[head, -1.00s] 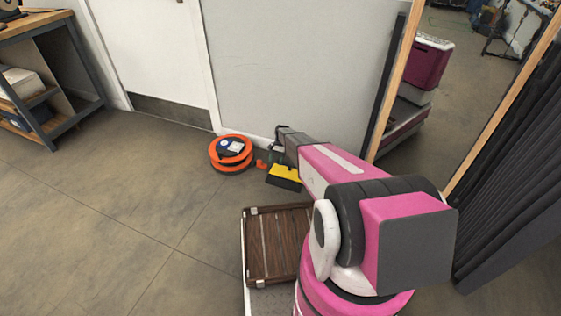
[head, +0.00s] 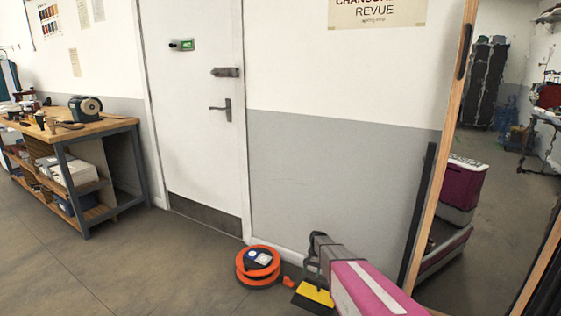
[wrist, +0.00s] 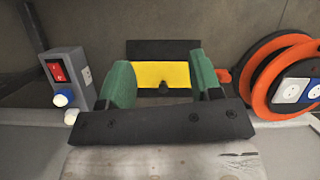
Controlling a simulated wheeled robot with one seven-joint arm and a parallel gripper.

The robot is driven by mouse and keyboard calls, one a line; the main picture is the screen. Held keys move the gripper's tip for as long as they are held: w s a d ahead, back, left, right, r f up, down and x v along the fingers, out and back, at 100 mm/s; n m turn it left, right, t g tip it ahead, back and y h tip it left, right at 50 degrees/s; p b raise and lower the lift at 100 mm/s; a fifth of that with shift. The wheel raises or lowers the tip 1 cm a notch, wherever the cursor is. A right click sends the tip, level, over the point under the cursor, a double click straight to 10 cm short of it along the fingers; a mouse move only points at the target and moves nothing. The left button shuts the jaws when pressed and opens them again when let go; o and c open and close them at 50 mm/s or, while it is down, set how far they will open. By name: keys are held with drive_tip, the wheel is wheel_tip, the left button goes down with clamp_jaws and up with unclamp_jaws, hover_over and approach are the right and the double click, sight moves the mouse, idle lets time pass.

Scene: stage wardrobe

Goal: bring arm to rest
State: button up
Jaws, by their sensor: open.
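My gripper (wrist: 161,78) shows in the wrist view with its two green finger pads spread apart and nothing between them. In the head view my gripper (head: 309,264) is at the end of my magenta and grey arm, low at the right of centre, in front of the grey wall. The arm stretches forward and down. A yellow and black object (head: 314,294) is on the floor below the gripper. It also shows beyond the fingers in the wrist view (wrist: 160,74), apart from them as far as I can tell.
An orange cable reel (head: 258,266) lies by the wall, left of the gripper. A grey box with a red switch (wrist: 65,78) shows in the wrist view. A wood-framed mirror (head: 455,120) stands at right. A workbench (head: 100,127) is at left, with open floor before it.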

drive_tip(key=s+d+r+n+t+h, duration=0.1)
drive_tip(key=s+r+n+t, duration=0.1)
drive_tip(key=s+r, duration=1)
drive_tip(key=s+d+r+n+t+h, duration=0.1)
drive_tip(key=s+d+r+n, duration=0.1)
drive_tip(key=s+r, duration=1)
drive_tip(key=shift+s+d+r+t, duration=0.25)
drive_tip(key=shift+s+r+t, duration=0.15)
drive_tip(key=shift+s, duration=0.65)
